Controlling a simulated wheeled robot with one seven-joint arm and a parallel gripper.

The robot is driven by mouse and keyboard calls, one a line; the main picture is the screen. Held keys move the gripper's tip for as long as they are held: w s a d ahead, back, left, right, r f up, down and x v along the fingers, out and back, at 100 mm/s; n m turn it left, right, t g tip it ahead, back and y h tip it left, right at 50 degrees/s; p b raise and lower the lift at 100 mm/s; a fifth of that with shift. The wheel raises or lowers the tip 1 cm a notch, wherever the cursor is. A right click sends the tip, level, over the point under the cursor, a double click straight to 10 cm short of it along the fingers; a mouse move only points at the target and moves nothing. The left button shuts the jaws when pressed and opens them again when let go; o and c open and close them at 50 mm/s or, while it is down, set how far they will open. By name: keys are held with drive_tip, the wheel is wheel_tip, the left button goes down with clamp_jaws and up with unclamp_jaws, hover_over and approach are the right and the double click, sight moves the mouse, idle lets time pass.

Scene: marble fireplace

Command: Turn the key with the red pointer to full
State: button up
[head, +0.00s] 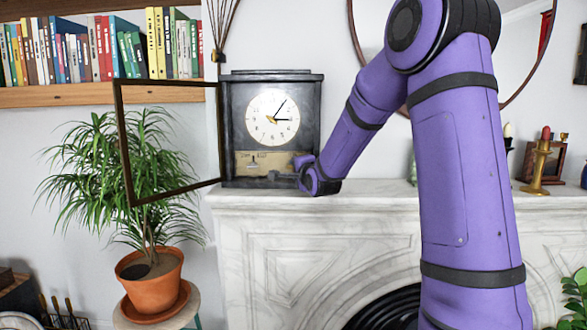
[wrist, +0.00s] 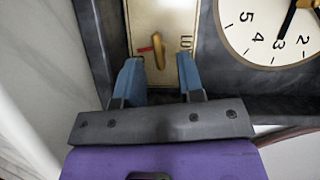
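The dark clock (head: 236,110) stands on the mantel with its framed door (head: 125,150) swung open to the left. Below its white dial is a brass plate (head: 285,160), also in the wrist view (wrist: 172,15). On the plate in the wrist view is a small brass key (wrist: 158,48) with a short red pointer (wrist: 145,49) sticking out left. Dark lettering beside it is partly cut off by a finger. My gripper (wrist: 158,62) is open, its two blue fingertips on either side of the key with gaps. I cannot tell how deep they reach. In the head view my gripper (head: 274,176) is low before the plate.
The marble mantel (head: 370,200) runs right from the clock. A potted plant (head: 150,270) stands left, below and behind the open door. A bookshelf (head: 60,97) is above it. A brass candlestick (head: 540,170) stands far right.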

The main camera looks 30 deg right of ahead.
drive_tip(key=v, duration=0.8)
drive_tip(key=shift+a, duration=0.15)
drive_tip(key=shift+s+r, duration=0.1)
drive_tip(key=s+a+r+n+g+y, duration=0.1)
drive_tip(key=s+a+r+n+g, duration=0.1)
drive_tip(key=s+a+n+g, duration=0.55)
drive_tip(key=s+a+n+g+y, duration=0.1)
drive_tip(key=s+a+n, duration=0.2)
drive_tip(key=s, duration=0.6)
drive_tip(key=s+a+f+n+g, duration=0.1)
drive_tip(key=s+a+n+g, duration=0.1)
drive_tip(key=s, duration=0.7)
drive_tip(key=s+a+n+g+y, duration=0.1)
drive_tip(key=s+a+n, duration=0.3)
drive_tip(key=s, duration=0.5)
drive_tip(key=shift+a+f+n+y, duration=0.2)
drive_tip(key=shift+n+y, duration=0.1)
drive_tip(key=shift+n, duration=0.75)
drive_tip(key=shift+s, duration=0.1)
